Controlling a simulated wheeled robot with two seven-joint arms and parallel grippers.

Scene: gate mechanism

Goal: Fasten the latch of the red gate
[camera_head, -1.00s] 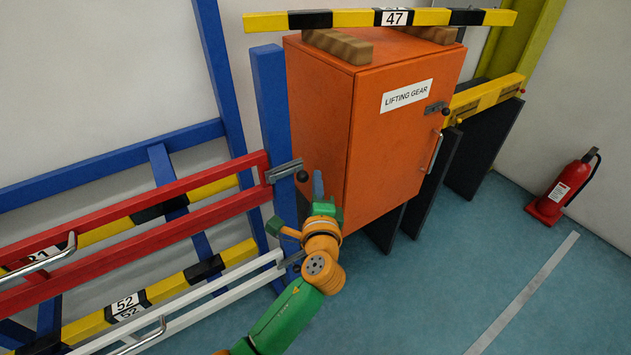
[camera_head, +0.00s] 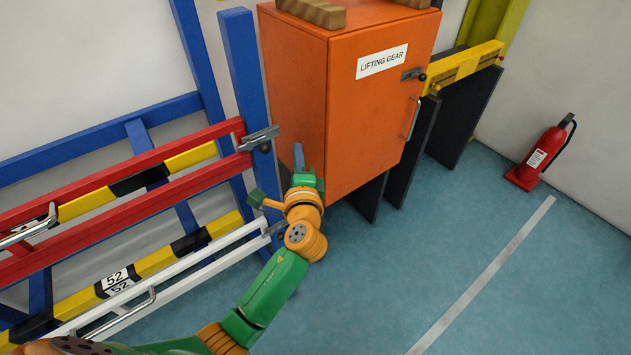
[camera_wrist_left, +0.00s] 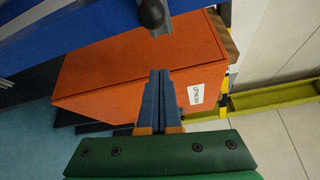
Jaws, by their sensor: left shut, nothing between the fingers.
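The red gate (camera_head: 150,195) stands at the left in the head view, its end by an upright blue post (camera_head: 243,60). Its grey latch (camera_head: 258,138) is a bar at that end, lying across the front of the post; I cannot tell whether it is engaged. A dark round knob is at the latch; a dark knob (camera_wrist_left: 152,13) also shows at the top of the wrist view. My left gripper (camera_head: 299,152) is to the right of the latch, apart from it, in front of the orange cabinet. Its blue-grey fingers (camera_wrist_left: 160,78) are together and empty. My right gripper is out of view.
The orange cabinet (camera_head: 350,120) stands just right of the post, with its own latch (camera_head: 413,74). A white gate (camera_head: 190,262) runs below the red one. A fire extinguisher (camera_head: 540,155) stands far right.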

